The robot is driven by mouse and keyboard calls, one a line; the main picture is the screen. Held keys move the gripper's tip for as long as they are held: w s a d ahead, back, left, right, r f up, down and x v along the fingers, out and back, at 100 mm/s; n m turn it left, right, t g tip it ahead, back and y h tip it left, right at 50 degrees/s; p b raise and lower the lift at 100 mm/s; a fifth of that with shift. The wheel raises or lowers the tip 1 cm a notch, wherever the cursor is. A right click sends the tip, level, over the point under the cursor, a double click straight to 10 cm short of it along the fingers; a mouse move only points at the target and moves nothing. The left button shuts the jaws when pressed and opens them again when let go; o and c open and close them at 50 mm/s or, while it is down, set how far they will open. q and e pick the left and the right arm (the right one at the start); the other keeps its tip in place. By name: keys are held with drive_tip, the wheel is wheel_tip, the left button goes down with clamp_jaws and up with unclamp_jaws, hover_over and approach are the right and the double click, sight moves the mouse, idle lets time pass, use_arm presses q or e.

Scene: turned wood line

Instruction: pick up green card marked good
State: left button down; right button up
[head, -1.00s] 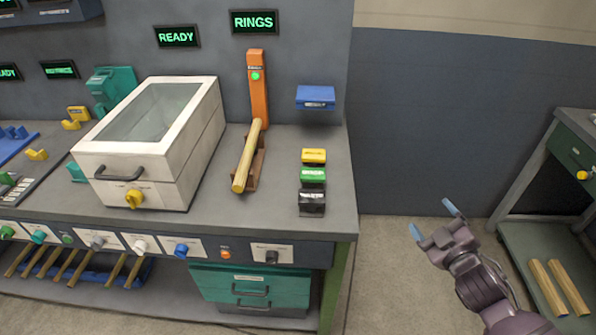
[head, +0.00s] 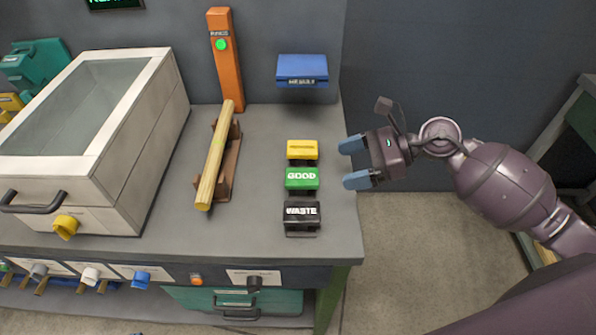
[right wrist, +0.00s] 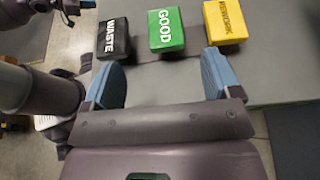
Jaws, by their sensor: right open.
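The green card marked GOOD (head: 302,178) sits on a small dark stand on the bench, between the yellow card (head: 302,149) and the black card marked WASTE (head: 302,215). My right gripper (head: 352,162) is open and empty, just right of the cards, its blue fingertips pointing left toward them. In the right wrist view the green card (right wrist: 166,29) lies ahead between the two fingers (right wrist: 163,82), apart from them. The black card (right wrist: 113,38) is to its left and the yellow REWORK card (right wrist: 225,22) to its right. My left gripper is out of view.
A blue box (head: 302,69) is on the wall behind the cards. A wooden rod (head: 215,160) rests on a brown holder to the left, near an orange post (head: 225,60). A white lidded box (head: 90,130) stands farther left. The bench's right edge is close to the cards.

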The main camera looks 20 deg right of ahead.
sight(295, 176)
drive_tip(key=x, duration=0.5)
drive_tip(key=shift+w+a, duration=0.1)
drive_tip(key=shift+w, duration=0.05)
drive_tip(key=shift+w+a+f, duration=0.15)
drive_tip(key=shift+a, duration=0.2)
drive_tip(key=p+x, duration=0.1)
drive_tip(key=x, duration=0.3)
drive_tip(key=shift+w+a+f, duration=0.1)
drive_tip(key=shift+w+a, duration=0.1)
drive_tip(key=shift+a, duration=0.05)
drive_tip(key=shift+c, duration=1)
drive_tip(key=c, duration=0.8)
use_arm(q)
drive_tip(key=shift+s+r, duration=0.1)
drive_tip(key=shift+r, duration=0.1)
